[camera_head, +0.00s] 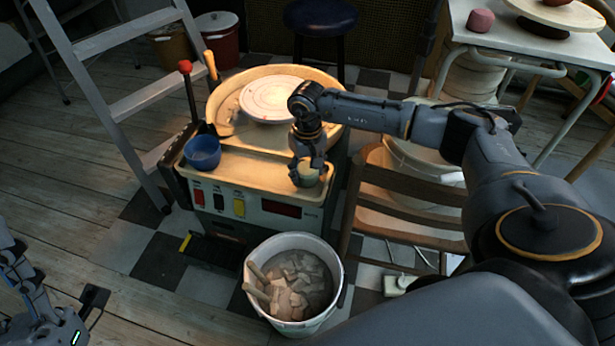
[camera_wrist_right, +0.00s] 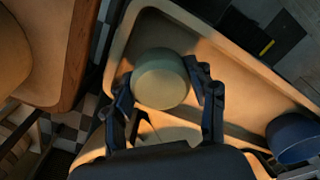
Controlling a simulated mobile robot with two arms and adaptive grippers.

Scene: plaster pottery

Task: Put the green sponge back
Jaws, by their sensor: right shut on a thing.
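The green sponge (camera_wrist_right: 160,80) is a pale green, round, thick disc. It sits between the two fingers of my right gripper (camera_wrist_right: 163,88), which is shut on it. In the head view my right gripper (camera_head: 308,166) holds the sponge (camera_head: 309,178) at the front right corner of the pottery wheel's tan tray (camera_head: 255,166). I cannot tell whether the sponge touches the tray. Part of my left arm shows at the lower left, but whether its gripper (camera_head: 20,262) is open or shut is unclear.
A blue bowl (camera_head: 202,153) stands at the left of the tray. The wheel head (camera_head: 268,98) is behind, with a red-knobbed lever (camera_head: 187,90) to its left. A bucket of clay scraps (camera_head: 294,327) stands in front, and a wooden chair (camera_head: 400,236) at the right.

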